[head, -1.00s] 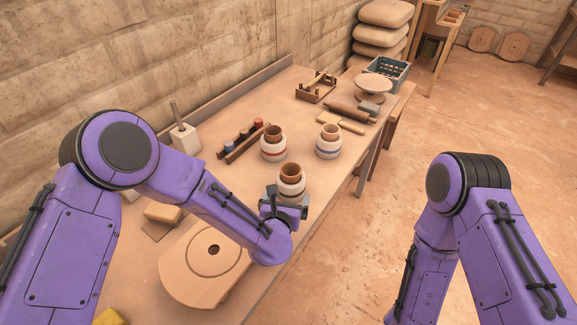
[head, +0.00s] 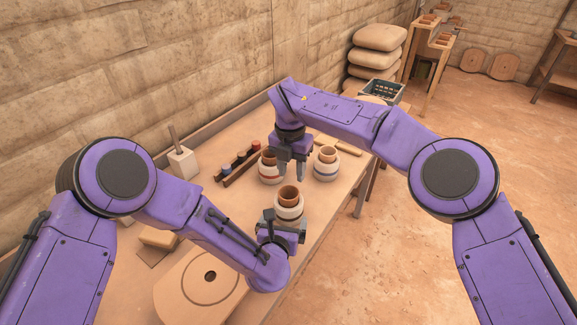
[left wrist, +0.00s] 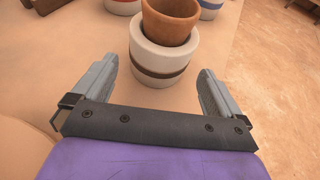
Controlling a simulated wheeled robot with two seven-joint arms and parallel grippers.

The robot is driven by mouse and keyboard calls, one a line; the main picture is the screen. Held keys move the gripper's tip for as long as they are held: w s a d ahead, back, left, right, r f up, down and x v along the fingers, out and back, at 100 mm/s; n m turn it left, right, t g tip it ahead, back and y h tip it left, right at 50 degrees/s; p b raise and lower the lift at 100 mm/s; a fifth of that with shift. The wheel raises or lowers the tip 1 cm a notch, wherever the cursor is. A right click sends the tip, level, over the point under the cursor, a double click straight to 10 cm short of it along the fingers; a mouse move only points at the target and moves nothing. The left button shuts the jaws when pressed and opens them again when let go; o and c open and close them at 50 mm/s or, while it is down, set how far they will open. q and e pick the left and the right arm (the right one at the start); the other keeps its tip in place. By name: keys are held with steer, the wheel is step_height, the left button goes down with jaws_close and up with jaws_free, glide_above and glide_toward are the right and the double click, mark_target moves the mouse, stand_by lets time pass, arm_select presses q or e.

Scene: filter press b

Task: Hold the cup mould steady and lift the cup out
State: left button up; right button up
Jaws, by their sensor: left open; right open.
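The nearest cup mould (head: 289,209) is white with a dark brown band and stands upright on the table. A terracotta cup (head: 289,193) sits in it, its rim above the mould. In the left wrist view the mould (left wrist: 160,62) and cup (left wrist: 171,20) are just beyond my left gripper. My left gripper (head: 283,222) is open, its fingers pointing at the mould from the near side; the mould is not visibly gripped. My right gripper (head: 293,176) is open, pointing down above the table, a little behind and above the cup, apart from it.
Two similar moulds with cups stand behind, one red-banded (head: 268,170) and one blue-banded (head: 326,168). A wooden rack (head: 238,164) with coloured pieces lies left of them. A round wooden bat (head: 205,285) lies near front. The table's right edge is close.

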mark_target(289, 208)
arm_select(q)
steer(key=x, duration=0.7)
steer(key=shift+w+f, duration=0.2)
steer(key=shift+w, duration=0.1)
steer(key=c, duration=0.9)
arm_select(e)
steer(key=shift+a+r, duration=0.4)
steer(key=o, duration=0.5)
steer(key=shift+r, duration=0.1)
steer(key=o, duration=0.4)
steer(key=m, duration=0.1)
steer(key=s+a+r+m, duration=0.1)
steer(key=r+m, duration=0.1)
steer(key=shift+s+a+r+t, duration=0.2)
steer(key=shift+s+a+t, duration=0.05)
steer(key=shift+t, duration=0.15)
steer(key=shift+m+h, duration=0.3)
steer(key=shift+m, duration=0.2)
steer(key=f, duration=0.3)
steer(key=w+d+f, duration=0.1)
steer(key=f, duration=0.7)
steer(key=shift+w+d+f, duration=0.15)
steer(key=shift+w+f, duration=0.05)
steer(key=shift+w, duration=0.05)
